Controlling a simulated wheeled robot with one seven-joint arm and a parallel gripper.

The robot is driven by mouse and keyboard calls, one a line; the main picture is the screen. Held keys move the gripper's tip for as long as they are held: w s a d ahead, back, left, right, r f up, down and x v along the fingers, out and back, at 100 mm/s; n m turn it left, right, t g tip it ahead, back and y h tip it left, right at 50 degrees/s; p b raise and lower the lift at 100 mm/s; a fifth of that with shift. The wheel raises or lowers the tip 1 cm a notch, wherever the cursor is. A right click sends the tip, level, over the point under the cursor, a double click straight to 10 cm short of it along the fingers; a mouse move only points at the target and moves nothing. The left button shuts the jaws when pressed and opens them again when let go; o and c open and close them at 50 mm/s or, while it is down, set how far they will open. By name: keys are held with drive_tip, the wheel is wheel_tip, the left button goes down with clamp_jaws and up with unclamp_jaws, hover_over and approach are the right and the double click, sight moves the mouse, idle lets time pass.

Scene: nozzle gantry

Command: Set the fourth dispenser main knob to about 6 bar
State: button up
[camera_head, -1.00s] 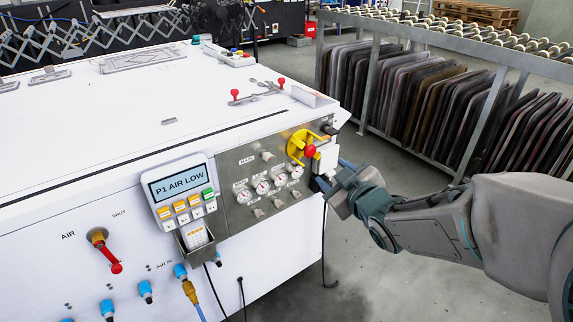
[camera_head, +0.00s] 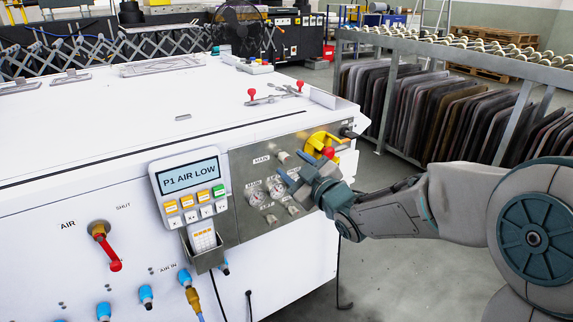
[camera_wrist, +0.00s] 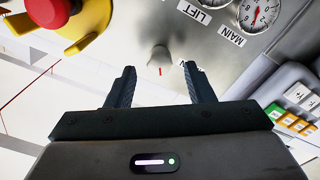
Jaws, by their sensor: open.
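The pale grey main knob (camera_head: 282,156) stands out from the upper part of the steel panel, right of a MAIN label. In the wrist view this knob (camera_wrist: 160,57) shows a red mark and lies ahead of the gap between my fingers. My gripper (camera_wrist: 160,74) is open and empty, its fingers apart from the knob. In the head view my gripper (camera_head: 288,180) is in front of the panel, just below the knob, and hides some gauges and lower knobs. A MAIN gauge (camera_wrist: 258,12) with a red needle is partly visible in the wrist view; its reading is unclear.
A yellow guard with a red emergency button (camera_head: 328,153) is close at the knob's right. The display (camera_head: 188,176) reads P1 AIR LOW, with buttons below. A red-handled AIR valve (camera_head: 106,247) is far left.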

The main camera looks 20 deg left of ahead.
sight(288, 161)
drive_tip(key=shift+x, duration=1.9)
drive_tip(key=c, duration=1)
drive_tip(key=m+p, duration=0.2)
drive_tip(key=m, duration=0.3)
drive_tip(key=shift+d+r+m, duration=0.1)
drive_tip(key=shift+m, duration=0.2)
drive_tip(key=m+p, duration=0.3)
drive_tip(key=m, duration=0.1)
drive_tip(key=shift+w+m, duration=0.1)
drive_tip(key=shift+m, duration=0.3)
